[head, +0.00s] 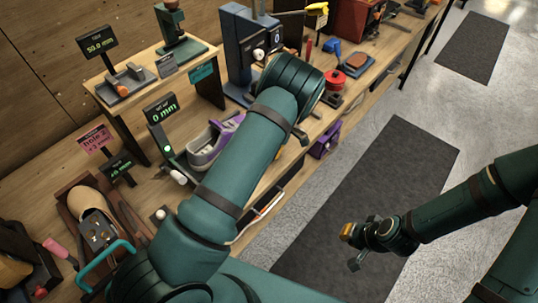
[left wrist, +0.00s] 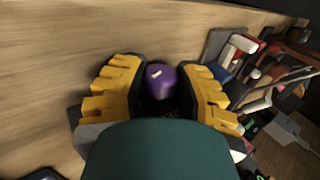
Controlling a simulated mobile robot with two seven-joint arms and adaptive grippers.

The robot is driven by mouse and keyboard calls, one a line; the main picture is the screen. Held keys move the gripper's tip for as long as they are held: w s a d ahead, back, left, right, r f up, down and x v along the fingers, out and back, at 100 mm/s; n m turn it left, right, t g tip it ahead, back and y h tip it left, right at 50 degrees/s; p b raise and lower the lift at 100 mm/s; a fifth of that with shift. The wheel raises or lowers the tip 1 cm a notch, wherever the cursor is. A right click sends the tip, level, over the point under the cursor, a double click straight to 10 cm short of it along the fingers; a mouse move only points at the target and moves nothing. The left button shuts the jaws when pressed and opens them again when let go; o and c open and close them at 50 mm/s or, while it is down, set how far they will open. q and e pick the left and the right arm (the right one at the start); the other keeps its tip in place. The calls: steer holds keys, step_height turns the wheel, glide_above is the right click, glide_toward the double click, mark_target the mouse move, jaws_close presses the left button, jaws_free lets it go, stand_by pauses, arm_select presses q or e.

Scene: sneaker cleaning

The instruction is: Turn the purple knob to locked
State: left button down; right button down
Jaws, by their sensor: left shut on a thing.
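The purple knob (left wrist: 160,82) shows in the left wrist view between the two yellow-padded fingers of my left gripper (left wrist: 160,88). A pale mark on its top slants slightly. My left gripper is shut on the knob, with a finger on each side. In the head view my left arm hides that gripper and the knob. No locked marking is readable in either view. My right gripper (head: 352,247) hangs empty over the floor at the right, its fingers apart.
A grey and purple sneaker (head: 205,151) sits on the wooden bench beside my left arm. A small display reading 0 mm (head: 160,108) stands behind it. A red round item (head: 334,82) and other tools crowd the bench further right. The dark floor mat (head: 385,185) is clear.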

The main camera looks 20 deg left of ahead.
arm_select(q)
steer(key=c, duration=0.6)
jaws_free()
steer(key=shift+c, duration=0.2)
steer(key=v, duration=1.2)
steer(key=shift+o, duration=0.2)
